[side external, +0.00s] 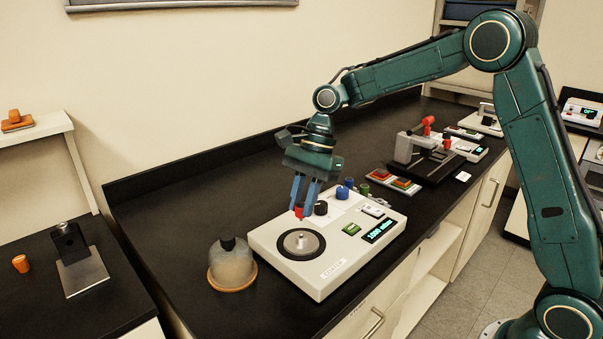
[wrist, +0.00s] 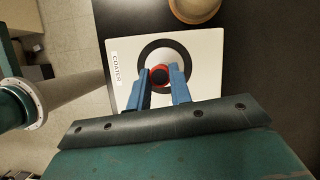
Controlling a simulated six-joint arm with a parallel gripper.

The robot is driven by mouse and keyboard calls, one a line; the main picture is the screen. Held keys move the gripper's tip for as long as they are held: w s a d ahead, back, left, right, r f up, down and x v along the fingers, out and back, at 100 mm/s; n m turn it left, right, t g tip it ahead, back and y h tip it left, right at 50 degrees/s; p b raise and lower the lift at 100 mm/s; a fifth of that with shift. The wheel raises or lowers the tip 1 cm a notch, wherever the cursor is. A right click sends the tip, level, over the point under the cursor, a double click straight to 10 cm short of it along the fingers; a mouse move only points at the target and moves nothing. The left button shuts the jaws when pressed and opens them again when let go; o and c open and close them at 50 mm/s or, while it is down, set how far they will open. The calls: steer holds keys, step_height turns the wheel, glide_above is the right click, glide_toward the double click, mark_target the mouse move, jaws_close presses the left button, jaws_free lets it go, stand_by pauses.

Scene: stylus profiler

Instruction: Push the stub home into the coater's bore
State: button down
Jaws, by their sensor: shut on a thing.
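The coater (side external: 335,270) is a white box on the dark bench, with a display, a green button and knobs. Its round dark-rimmed well (side external: 285,245) has a grey floor, and a small silver stub (side external: 302,240) stands near the middle. My gripper (side external: 300,208) has blue fingers pointing down, shut on a small red piece (side external: 299,212) with a dark centre. It hangs above the far side of the well, apart from the stub.
A domed jar (side external: 232,264) on a tan base stands just left of the coater. Black (side external: 321,208) and blue (side external: 342,192) knobs stand close right of my fingers. A dark instrument with a red part (side external: 428,124) sits farther back.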

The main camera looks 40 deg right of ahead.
mark_target(299, 238)
steer(key=shift+f, duration=1.5)
steer(key=shift+f, duration=1.3)
stand_by(0.5)
steer(key=c, duration=1.2)
jaws_free()
steer(key=shift+r, duration=0.15)
steer(key=shift+c, duration=0.4)
steer(key=shift+r, duration=3.4)
steer(key=shift+d+r, duration=0.1)
steer(key=shift+r, duration=0.05)
steer(key=v, duration=0.7)
